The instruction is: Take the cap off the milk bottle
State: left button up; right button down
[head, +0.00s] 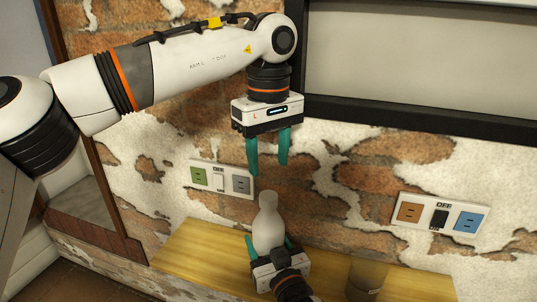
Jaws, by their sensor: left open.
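The milk bottle (268,225) is whitish and stands upright at the lower middle of the head view, over the wooden shelf. Its narrow top points up; I cannot clearly tell the cap from the neck. My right gripper (270,241) comes in from the bottom, with a teal finger against each side of the bottle's body. It appears shut on the bottle, and its body hides the bottle's lower part. My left gripper (268,168) hangs above the bottle's top, fingers pointing down, open and empty, with a gap between its tips and the bottle.
The wooden shelf (200,259) runs along the brick wall. A dark translucent container (366,282) stands on it to the right of the bottle. Socket and switch panels (221,179) and (440,214) are on the wall behind. A dark-framed board (425,60) hangs at the upper right.

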aim_at(268, 195)
pick_arm(q)
jog(key=m, duration=0.5)
jog(key=shift+f+m, duration=0.15)
jog(key=shift+m, duration=0.25)
jog(key=shift+f, duration=3.85)
